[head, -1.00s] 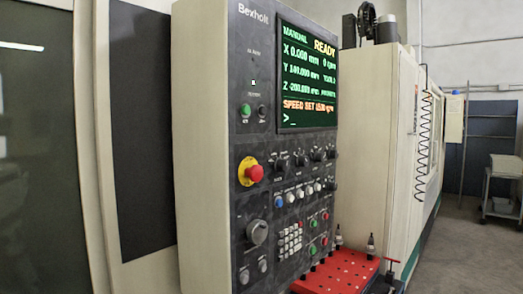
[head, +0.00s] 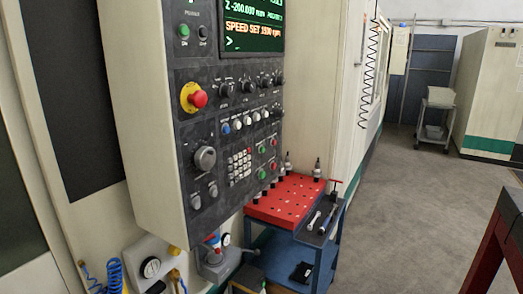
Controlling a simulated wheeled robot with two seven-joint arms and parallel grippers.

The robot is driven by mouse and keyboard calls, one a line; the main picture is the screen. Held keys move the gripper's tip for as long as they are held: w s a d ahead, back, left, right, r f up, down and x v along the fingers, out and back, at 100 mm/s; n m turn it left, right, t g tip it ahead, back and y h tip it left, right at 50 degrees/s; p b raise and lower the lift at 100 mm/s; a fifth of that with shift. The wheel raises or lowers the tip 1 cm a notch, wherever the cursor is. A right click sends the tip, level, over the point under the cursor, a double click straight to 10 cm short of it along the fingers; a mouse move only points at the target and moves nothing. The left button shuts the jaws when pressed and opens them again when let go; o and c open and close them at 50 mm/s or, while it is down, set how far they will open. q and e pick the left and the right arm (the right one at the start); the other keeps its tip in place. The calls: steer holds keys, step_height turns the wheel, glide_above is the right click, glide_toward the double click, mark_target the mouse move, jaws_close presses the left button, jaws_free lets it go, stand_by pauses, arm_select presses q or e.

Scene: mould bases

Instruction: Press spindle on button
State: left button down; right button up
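The dark control panel (head: 222,115) of the machine hangs in the middle left of the head view, turned partly away from me. A green button (head: 184,31) sits at its upper left beside a dark button (head: 203,32). At its lower right are a green button (head: 262,149) and a red button (head: 274,142), with another green and red pair below them. A keypad (head: 239,164) and a row of coloured buttons (head: 237,124) sit to their left. The labels are too small to tell which one is spindle on. Neither of my grippers is in view.
A red emergency stop (head: 198,99) and a large grey knob (head: 205,158) are on the panel. A blue cart (head: 325,255) with a red perforated top (head: 292,201) stands below right, holding tool holders and wrenches. Open floor (head: 420,200) lies right, with a red stand (head: 502,235) at the edge.

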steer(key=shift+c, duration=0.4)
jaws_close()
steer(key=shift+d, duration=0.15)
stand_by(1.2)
